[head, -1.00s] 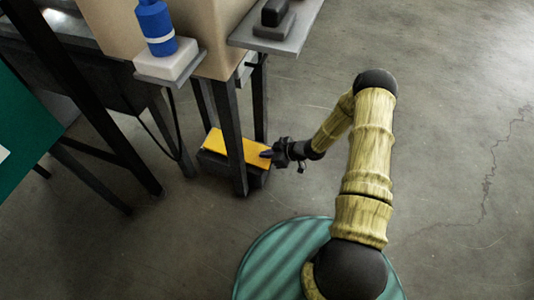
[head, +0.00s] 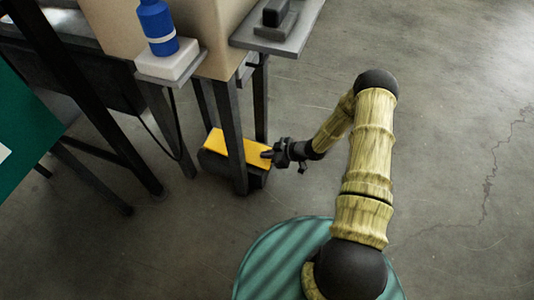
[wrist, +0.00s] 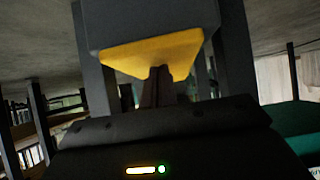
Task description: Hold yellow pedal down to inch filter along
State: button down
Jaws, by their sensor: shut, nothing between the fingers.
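The yellow pedal (head: 257,155) sits low near the floor on a dark base (head: 214,165), under the workstation at centre left in the head view. A dark table leg crosses in front of its middle. My gripper (head: 267,154) is at the pedal's right end, its fingers shut and empty. In the wrist view the yellow face (wrist: 125,58) is straight ahead and the shut fingertips (wrist: 160,70) overlap its lower edge. The tips look to be at the pedal, but I cannot tell whether they press it. No filter can be made out.
Dark table legs (head: 231,125) stand close around the pedal. Above are a beige box (head: 215,40), a blue bottle-like object (head: 156,25) on a white block, and a grey shelf (head: 290,35) with a dark device. The floor (head: 450,120) to the right is clear.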

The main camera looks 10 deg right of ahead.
jog(key=shift+s+d+f, duration=0.1)
jog(key=shift+s+f, duration=0.15)
jog(key=shift+f, duration=0.25)
dwell(0.4)
jog(key=shift+r+p, duration=0.65)
jog(key=shift+p, duration=0.15)
notch_tip(320, 180, up, 4)
jog(key=p, duration=0.3)
jog(key=shift+d+f, duration=0.15)
jog(key=shift+f, duration=0.05)
jog(key=p+v, duration=0.5)
jog(key=v, duration=0.4)
jog(key=shift+d+r, duration=0.15)
jog(key=shift+r, duration=0.4)
jog(key=shift+w, duration=0.15)
